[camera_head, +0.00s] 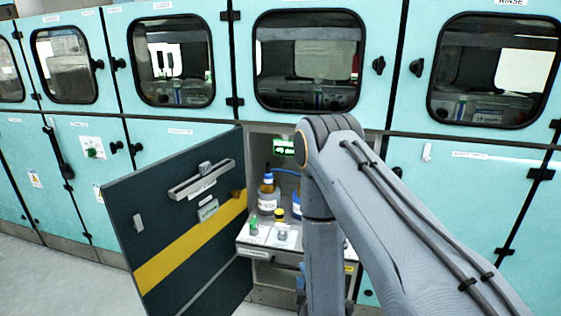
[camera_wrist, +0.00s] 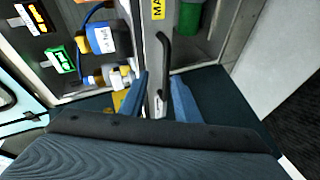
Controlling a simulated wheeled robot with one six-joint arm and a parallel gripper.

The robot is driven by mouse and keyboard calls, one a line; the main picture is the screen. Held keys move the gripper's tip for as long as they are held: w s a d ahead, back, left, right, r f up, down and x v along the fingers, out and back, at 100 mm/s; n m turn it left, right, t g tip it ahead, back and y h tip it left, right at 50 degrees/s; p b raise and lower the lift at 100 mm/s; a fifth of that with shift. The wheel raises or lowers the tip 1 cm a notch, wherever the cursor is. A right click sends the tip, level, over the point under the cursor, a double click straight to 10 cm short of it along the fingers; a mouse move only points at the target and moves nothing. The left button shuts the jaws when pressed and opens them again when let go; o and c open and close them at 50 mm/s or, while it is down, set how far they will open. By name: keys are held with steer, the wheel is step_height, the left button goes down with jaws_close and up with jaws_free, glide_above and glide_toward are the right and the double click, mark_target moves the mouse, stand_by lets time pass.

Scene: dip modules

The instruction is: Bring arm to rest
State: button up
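My arm (camera_head: 400,215) reaches from the lower right to the open cabinet in the middle of the head view. Its forearm points down in front of the cabinet, and my gripper is hidden there. In the wrist view my gripper (camera_wrist: 158,92) has its two blue fingers spread apart. A black bar handle (camera_wrist: 163,62) on a grey front panel lies beyond the gap between them. I see nothing clamped between the fingers. I cannot tell whether they touch the panel.
The dark cabinet door (camera_head: 190,225) with a yellow stripe stands open left of my arm. A pulled-out tray (camera_head: 262,252) and bottles (camera_head: 267,200) are close to my forearm. Turquoise cabinets with windows line the wall. Clear floor (camera_head: 50,280) shows at lower left.

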steer(key=d+r+m+g+h, duration=0.1)
steer(key=d+r+m+g, duration=0.2)
steer(key=r+m, duration=0.25)
steer(key=s+d+r+m+g, duration=0.4)
steer(key=s+r, duration=0.4)
steer(key=s, duration=0.3)
steer(key=s+d+r+m+g+h, duration=0.1)
steer(key=s+d+r+m+g, duration=0.4)
steer(key=s+r, duration=0.4)
steer(key=s+m+g, duration=0.1)
steer(key=s+m, duration=0.1)
steer(key=s, duration=0.1)
steer(key=shift+s+r, duration=0.2)
steer(key=shift+r, duration=0.1)
